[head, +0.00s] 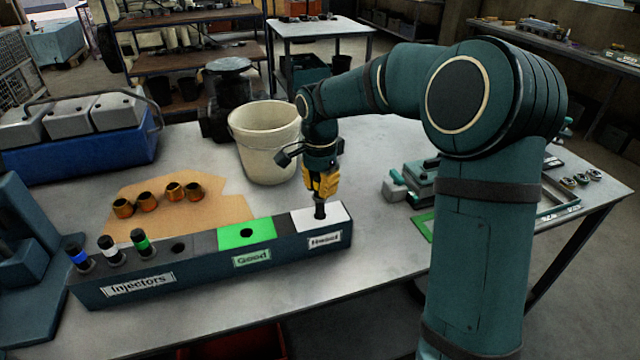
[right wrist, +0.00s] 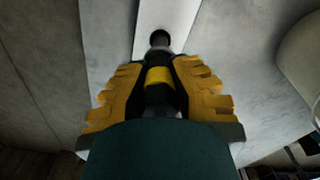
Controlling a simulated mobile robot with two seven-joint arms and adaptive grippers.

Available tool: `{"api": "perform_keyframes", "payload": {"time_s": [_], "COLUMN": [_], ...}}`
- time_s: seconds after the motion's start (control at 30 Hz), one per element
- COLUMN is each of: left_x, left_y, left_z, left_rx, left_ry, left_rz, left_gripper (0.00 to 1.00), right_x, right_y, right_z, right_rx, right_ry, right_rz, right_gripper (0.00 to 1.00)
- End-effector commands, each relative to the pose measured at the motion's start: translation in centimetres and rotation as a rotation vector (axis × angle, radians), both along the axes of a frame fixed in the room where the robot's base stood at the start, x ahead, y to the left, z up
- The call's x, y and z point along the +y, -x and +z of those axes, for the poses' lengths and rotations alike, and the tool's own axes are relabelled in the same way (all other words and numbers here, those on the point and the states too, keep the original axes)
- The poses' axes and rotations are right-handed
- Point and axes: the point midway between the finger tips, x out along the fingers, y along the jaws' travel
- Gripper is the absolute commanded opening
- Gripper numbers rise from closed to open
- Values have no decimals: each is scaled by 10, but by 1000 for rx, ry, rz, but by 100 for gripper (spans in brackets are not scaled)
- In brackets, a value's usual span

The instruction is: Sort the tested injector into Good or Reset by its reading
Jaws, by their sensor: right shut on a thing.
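My right gripper (head: 321,196) is over the white Reset end of the long dark rack (head: 210,262). It is shut on an injector with a yellow band, seen in the right wrist view (right wrist: 159,77). The injector is about upright, its dark lower end (head: 320,211) at the Reset surface (head: 335,214); I cannot tell how deep it sits in the hole. The green Good section (head: 262,230) has an empty hole. In the Injectors section stand a blue-banded injector (head: 79,256), a white-banded one (head: 108,248) and a green-banded one (head: 141,241), with one empty hole. My left gripper is not in view.
A cream bucket (head: 265,150) stands behind the rack, close to my right arm. Several copper-coloured cups (head: 172,192) sit on brown card. A blue crate (head: 90,150) with grey blocks is at the back left. Teal equipment (head: 410,182) lies to the right.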

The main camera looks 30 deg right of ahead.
Motion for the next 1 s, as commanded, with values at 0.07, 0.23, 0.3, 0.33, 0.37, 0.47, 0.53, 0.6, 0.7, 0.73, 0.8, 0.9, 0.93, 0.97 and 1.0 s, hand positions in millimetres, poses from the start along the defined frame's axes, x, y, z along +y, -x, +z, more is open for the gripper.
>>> {"api": "perform_keyframes", "payload": {"time_s": [0.07, 0.23, 0.3, 0.33, 0.37, 0.47, 0.53, 0.6, 0.7, 0.73, 0.8, 0.9, 0.93, 0.97, 1.0], "left_x": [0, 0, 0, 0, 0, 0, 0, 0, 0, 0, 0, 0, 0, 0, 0], "left_y": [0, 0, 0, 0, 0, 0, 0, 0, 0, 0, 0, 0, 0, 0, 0], "left_z": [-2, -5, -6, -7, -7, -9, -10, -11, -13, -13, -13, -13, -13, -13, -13], "left_rx": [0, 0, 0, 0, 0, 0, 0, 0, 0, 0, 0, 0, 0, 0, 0], "left_ry": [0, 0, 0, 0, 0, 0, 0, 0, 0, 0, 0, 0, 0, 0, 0], "left_rz": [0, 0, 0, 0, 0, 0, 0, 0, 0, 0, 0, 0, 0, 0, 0], "left_gripper": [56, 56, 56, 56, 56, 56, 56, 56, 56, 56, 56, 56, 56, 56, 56], "right_x": [0, 0, 0, 0, 0, 0, 0, 0, 0, 0, 0, 0, 0, 0, 0], "right_y": [0, 0, 0, 0, 0, 0, 0, 0, 0, 0, 0, 0, 0, 0, 0], "right_z": [-3, -8, -10, -11, -12, -16, -18, -20, -23, -24, -25, -24, -24, -24, -24], "right_rx": [-1, -1, -1, -1, 0, 0, 0, 0, 0, 0, -1, -1, -1, -1, -1], "right_ry": [0, 0, 0, 0, 0, 0, 0, 0, 0, 0, 0, 0, 0, 0, 0], "right_rz": [0, 0, 0, 0, 0, 0, 0, 0, 0, 0, 0, 0, 0, 0, 0], "right_gripper": [0, 0, 0, 0, 0, 0, 0, 0, 0, 0, 0, 0, 0, 0, 0]}}
